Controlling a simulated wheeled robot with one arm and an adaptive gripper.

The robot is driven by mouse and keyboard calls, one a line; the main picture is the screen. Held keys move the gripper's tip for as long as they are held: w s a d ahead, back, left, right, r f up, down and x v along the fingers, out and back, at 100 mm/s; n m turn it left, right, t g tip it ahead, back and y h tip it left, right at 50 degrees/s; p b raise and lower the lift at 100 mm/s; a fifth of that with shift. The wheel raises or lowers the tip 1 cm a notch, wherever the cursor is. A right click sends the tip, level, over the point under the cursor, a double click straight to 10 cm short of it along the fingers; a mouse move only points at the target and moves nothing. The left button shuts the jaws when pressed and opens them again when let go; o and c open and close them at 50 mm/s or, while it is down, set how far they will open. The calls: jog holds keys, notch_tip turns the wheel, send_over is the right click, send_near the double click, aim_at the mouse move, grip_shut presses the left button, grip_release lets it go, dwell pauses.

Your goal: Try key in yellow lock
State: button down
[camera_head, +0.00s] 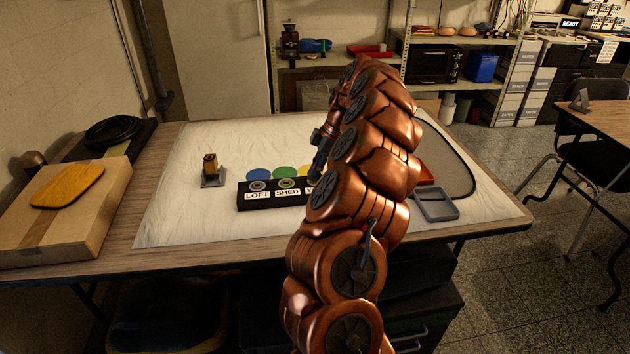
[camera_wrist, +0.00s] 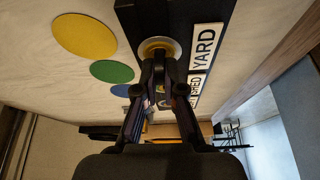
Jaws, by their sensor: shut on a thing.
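The black lock block (camera_head: 245,203) lies on the white cloth, with LOFT and SHED labels in the head view; a third label is mostly hidden by my arm. In the wrist view, the brass-ringed lock (camera_wrist: 150,44) sits beside the YARD label (camera_wrist: 206,46) and the yellow disc (camera_wrist: 84,36). My gripper (camera_wrist: 159,90) is at this lock, shut on a dark, narrow piece, apparently the key (camera_wrist: 159,66). Its tip overlaps the lock's face; I cannot tell whether it is inside. In the head view my gripper (camera_head: 318,166) points down at the block's right part.
The blue disc (camera_head: 259,174) and green disc (camera_head: 285,172) lie behind the block. A small stand with a brass piece (camera_head: 210,168) is at left. A grey tray (camera_head: 436,205) lies right of my arm. A cardboard box (camera_head: 70,215) is at the table's left end.

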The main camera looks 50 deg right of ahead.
jog(key=n+g, duration=0.1)
jog(key=n, duration=0.2)
jog(key=shift+y, duration=0.4)
jog(key=c, duration=1.2)
grip_release()
jog(key=shift+d, duration=0.1)
jog(key=v, duration=0.7)
jog(key=shift+r, duration=0.2)
